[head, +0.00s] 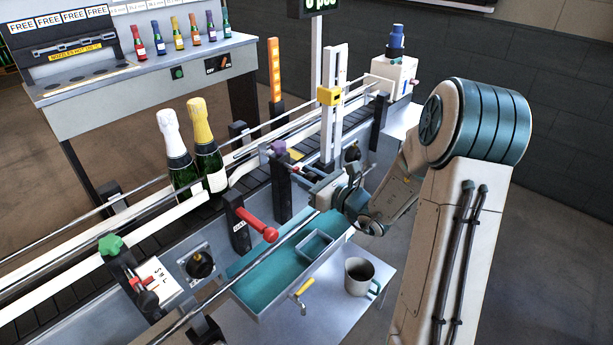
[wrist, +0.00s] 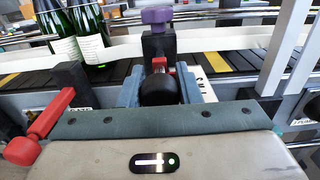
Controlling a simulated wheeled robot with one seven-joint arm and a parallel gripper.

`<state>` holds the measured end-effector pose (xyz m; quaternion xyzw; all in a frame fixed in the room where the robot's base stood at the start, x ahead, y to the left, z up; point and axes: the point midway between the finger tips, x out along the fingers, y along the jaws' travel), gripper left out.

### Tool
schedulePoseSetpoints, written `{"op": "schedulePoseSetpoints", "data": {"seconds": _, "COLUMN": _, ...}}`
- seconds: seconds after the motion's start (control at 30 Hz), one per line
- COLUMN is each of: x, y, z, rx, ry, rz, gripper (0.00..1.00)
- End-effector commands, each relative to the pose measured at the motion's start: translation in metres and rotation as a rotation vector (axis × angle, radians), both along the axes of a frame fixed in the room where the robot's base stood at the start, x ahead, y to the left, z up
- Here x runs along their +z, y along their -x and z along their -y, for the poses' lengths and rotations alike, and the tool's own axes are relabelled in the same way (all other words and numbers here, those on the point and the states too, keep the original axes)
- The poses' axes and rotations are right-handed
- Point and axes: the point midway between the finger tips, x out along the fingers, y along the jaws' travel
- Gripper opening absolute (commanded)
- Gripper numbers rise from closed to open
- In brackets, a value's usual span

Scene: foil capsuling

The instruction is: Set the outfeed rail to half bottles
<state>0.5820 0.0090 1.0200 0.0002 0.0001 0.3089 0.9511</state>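The outfeed rail's post carries a purple knob (head: 279,147), which also shows at the top middle of the wrist view (wrist: 157,18). Below it in the wrist view are a small red pointer (wrist: 160,66) and a round black handle (wrist: 158,90). A white scale plate (wrist: 205,86) with dark letters is partly hidden by my gripper's right finger, so the pointer's mark cannot be read. My gripper (head: 312,174) is at this post; its two blue-grey fingers (wrist: 160,92) lie close on both sides of the black handle and appear shut on it.
Two bottles (head: 178,155) (head: 207,145) stand on the conveyor, left of the post. A red-handled lever (head: 257,225) is close to my gripper's left. A green knob (head: 110,245) with another scale plate (head: 160,283) is at front left. A teal tray (head: 265,270) and mug (head: 359,276) lie below.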

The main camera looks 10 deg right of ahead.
Motion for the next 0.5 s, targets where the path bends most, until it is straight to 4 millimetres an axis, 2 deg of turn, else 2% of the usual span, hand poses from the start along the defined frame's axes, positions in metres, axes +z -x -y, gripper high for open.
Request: {"op": "schedulePoseSetpoints", "data": {"seconds": 0.5, "x": 0.0, "y": 0.01, "z": 0.008, "rx": 0.0, "ry": 0.001, "rz": 0.001, "gripper": 0.0}}
